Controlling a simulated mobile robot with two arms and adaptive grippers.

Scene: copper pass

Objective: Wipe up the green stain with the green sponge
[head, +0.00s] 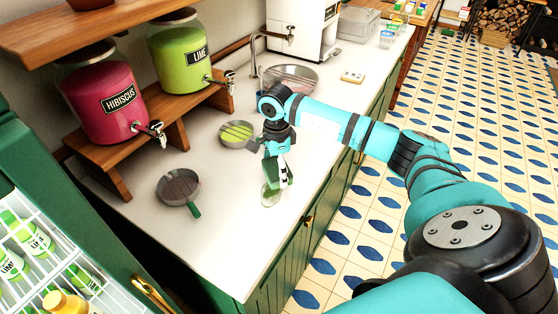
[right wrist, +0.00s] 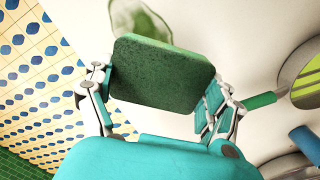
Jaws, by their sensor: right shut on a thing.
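My right gripper (head: 279,178) is low over the white counter and shut on the green sponge (head: 285,176). In the right wrist view the sponge (right wrist: 160,75) sits between both fingers (right wrist: 160,100) as a thick dark green block. The green stain (head: 269,196) is a pale green patch on the counter, just below and beside the sponge, partly covered by the gripper. In the right wrist view the stain (right wrist: 140,20) lies just beyond the sponge, partly hidden by it. I cannot tell whether the sponge touches the counter. My left gripper is not in view.
A pan with a green handle (head: 180,187) lies left on the counter (head: 225,240). Another pan (head: 238,132) with green contents is behind the gripper. Hibiscus (head: 108,108) and lime (head: 184,62) dispensers stand on a wooden stand. The front of the counter is clear.

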